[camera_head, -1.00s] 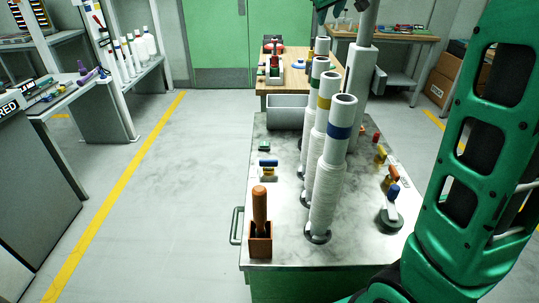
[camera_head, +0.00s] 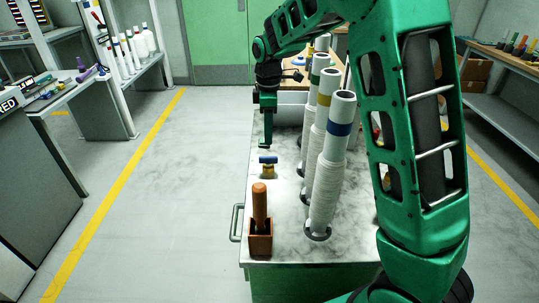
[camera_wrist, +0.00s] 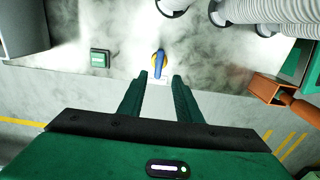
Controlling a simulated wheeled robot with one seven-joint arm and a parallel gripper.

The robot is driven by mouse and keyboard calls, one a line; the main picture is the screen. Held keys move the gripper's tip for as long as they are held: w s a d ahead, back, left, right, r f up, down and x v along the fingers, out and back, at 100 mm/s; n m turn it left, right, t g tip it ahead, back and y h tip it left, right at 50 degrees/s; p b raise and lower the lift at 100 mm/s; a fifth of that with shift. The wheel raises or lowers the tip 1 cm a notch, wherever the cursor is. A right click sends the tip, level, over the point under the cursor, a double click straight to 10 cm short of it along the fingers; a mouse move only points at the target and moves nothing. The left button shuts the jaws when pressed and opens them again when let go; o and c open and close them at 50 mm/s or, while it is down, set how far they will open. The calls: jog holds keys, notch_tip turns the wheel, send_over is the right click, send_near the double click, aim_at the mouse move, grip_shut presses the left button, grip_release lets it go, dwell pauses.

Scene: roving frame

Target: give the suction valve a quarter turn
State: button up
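A small valve with a brass body and a blue lever (camera_head: 268,160) stands on the marble-topped bench, left of the pipe column row. Its lever lies left to right in the head view. In the wrist view the blue lever (camera_wrist: 159,67) shows just beyond the fingertips, roughly in line with the gap between them. No readable label names it as the suction valve. My gripper (camera_head: 265,147) points down above and slightly behind the valve. In the wrist view my gripper (camera_wrist: 157,82) is open and empty, its two fingers apart. It does not visibly touch the lever.
Wrapped white pipes with blue (camera_head: 338,130), yellow and green bands stand close right of the valve. A brown holder with a wooden handle (camera_head: 260,210) stands at the front left. A small green box (camera_wrist: 100,58) sits left of the valve. Floor left of the bench is clear.

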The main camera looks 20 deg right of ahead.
aim_at(268, 157)
notch_tip(268, 157, down, 9)
jog(key=shift+f, duration=0.2)
dwell(0.3)
